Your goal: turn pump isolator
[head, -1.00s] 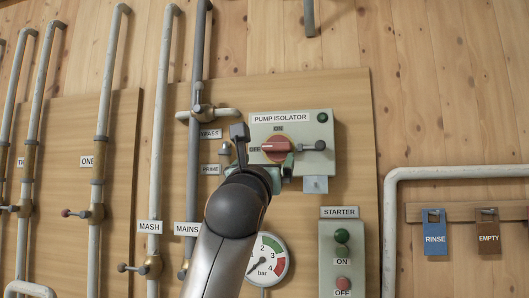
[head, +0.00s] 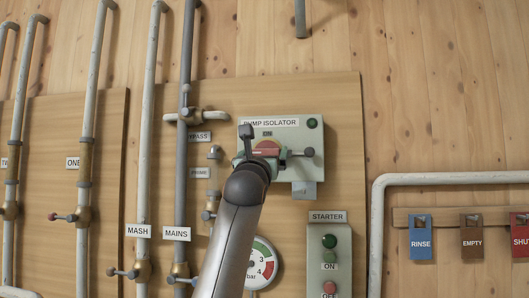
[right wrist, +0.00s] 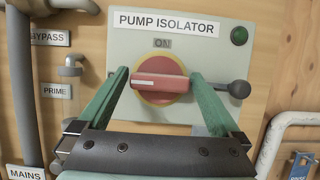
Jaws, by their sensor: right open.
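The pump isolator is a pale grey-green box (head: 302,135) on a wooden panel. In the head view my right gripper (head: 267,157) covers much of the handle. My left gripper is not in view.
A dark side lever (right wrist: 238,88) juts out right of the handle, close to the right finger. Bypass and prime valves (head: 213,152) lie to the left. The starter box (head: 330,258) and a pressure gauge (head: 262,265) are below. Tags (head: 421,240) hang at right.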

